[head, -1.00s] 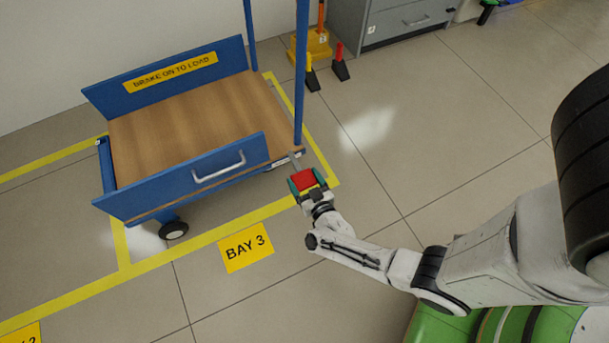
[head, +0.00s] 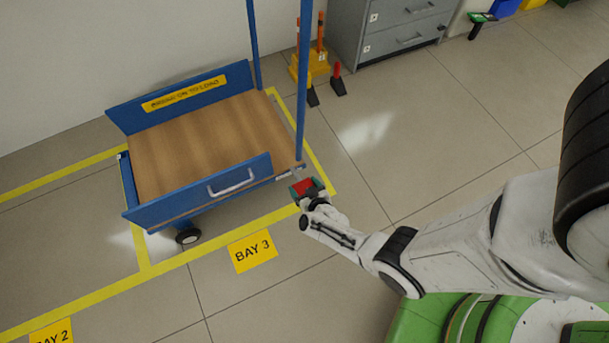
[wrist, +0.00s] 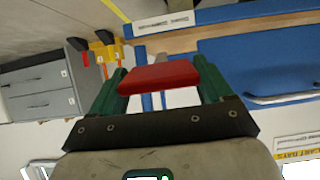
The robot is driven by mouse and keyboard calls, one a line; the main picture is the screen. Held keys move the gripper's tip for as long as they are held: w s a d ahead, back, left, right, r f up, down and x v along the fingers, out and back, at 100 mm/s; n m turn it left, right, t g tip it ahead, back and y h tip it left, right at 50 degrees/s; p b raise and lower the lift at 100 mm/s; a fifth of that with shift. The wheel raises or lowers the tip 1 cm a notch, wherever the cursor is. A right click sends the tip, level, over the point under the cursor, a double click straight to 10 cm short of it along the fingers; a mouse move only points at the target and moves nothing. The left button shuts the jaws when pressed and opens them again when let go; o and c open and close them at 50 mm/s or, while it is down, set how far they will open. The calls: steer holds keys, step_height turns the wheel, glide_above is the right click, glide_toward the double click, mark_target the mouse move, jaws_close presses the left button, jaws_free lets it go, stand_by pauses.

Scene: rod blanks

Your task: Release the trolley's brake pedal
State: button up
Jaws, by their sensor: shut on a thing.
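The blue trolley (head: 200,198) with a wooden deck stands inside the yellow floor marking in the head view. Its red brake pedal (head: 303,186) is at the trolley's near right end, below the blue post. My gripper (head: 306,189) is shut on the pedal, with a green finger on either side of it. In the wrist view the red pedal (wrist: 160,77) lies across between the green fingers of my gripper (wrist: 161,88). A grey lever shows just behind it. The pedal's mount is mostly hidden.
A grey drawer cabinet (head: 398,28) stands at the back wall. A yellow holder (head: 311,68) and a red-handled wedge (head: 338,82) stand near it on the floor. A BAY 3 sign (head: 252,251) lies in front of the trolley.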

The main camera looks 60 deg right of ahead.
steer(key=shift+w+d+r, duration=0.1)
steer(key=shift+w+r, duration=0.25)
steer(key=shift+r, duration=0.1)
steer(key=o, duration=1.4)
steer(key=shift+s+f, duration=0.1)
steer(key=shift+s, duration=0.1)
steer(key=p+v, duration=0.7)
steer(key=v, duration=0.3)
steer(key=shift+s+a+p, duration=0.2)
steer(key=shift+p, duration=0.1)
